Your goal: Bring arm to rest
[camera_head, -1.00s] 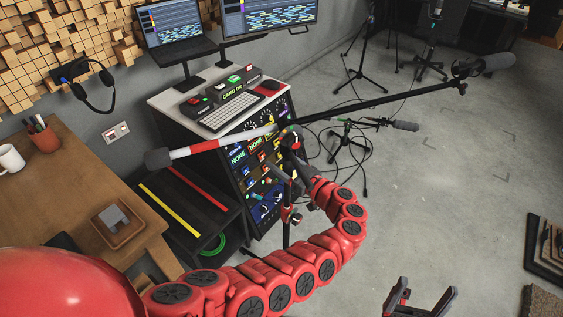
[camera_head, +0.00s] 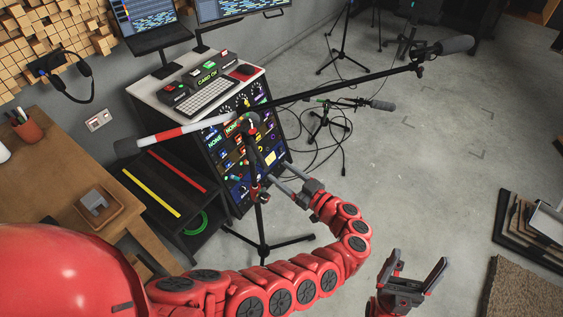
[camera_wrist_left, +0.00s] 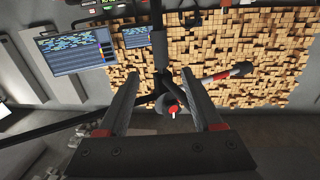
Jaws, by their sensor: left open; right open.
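My left gripper (camera_head: 271,178) is open, at the end of my red arm, beside the black microphone stand (camera_head: 262,222) and a little to the right of its upright. In the left wrist view its fingers (camera_wrist_left: 161,76) are spread wide, with the stand's post and red-marked knob (camera_wrist_left: 173,110) showing between and beyond them. I see no contact. The stand carries a long boom (camera_head: 330,90) with a red and white end (camera_head: 172,136) and a microphone (camera_head: 444,46). My right gripper (camera_head: 418,270) is open and empty at the lower right, over bare floor.
A rack cabinet (camera_head: 215,150) with knobs and a keyboard (camera_head: 207,97) stands behind the stand. A wooden desk (camera_head: 50,190) is at left. Cables (camera_head: 300,150) and another microphone stand (camera_head: 318,126) lie beyond. The concrete floor at right is mostly clear.

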